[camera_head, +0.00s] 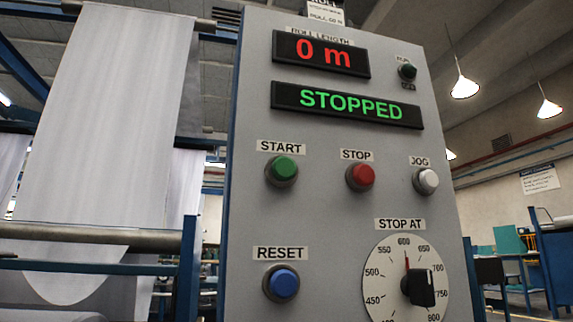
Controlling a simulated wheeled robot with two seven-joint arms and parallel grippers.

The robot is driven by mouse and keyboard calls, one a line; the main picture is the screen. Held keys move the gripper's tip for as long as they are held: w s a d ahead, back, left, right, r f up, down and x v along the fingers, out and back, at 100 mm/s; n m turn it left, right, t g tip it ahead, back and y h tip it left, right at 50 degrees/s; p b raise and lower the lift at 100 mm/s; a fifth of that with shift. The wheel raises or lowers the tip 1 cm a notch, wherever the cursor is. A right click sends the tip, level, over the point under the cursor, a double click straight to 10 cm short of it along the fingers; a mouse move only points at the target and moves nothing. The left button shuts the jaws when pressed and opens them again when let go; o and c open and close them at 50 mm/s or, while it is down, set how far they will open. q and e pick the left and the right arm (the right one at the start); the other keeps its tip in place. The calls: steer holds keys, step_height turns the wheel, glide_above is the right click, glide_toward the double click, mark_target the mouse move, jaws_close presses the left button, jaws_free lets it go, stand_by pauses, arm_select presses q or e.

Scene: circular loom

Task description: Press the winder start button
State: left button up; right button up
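The winder control panel (325,220) is a grey upright box filling the middle of the head view. Its green start button (283,169) sits under a START label, at the left of the button row. The display above (347,104) reads STOPPED in green, and the roll length display (320,53) reads 0 m in red. Neither of my grippers shows in this view.
Beside the start button are a red STOP button (360,176) and a white JOG button (426,181). Below are a blue RESET button (281,283) and a STOP AT dial (385,272). White fabric (105,110) and a roller (90,236) stand left.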

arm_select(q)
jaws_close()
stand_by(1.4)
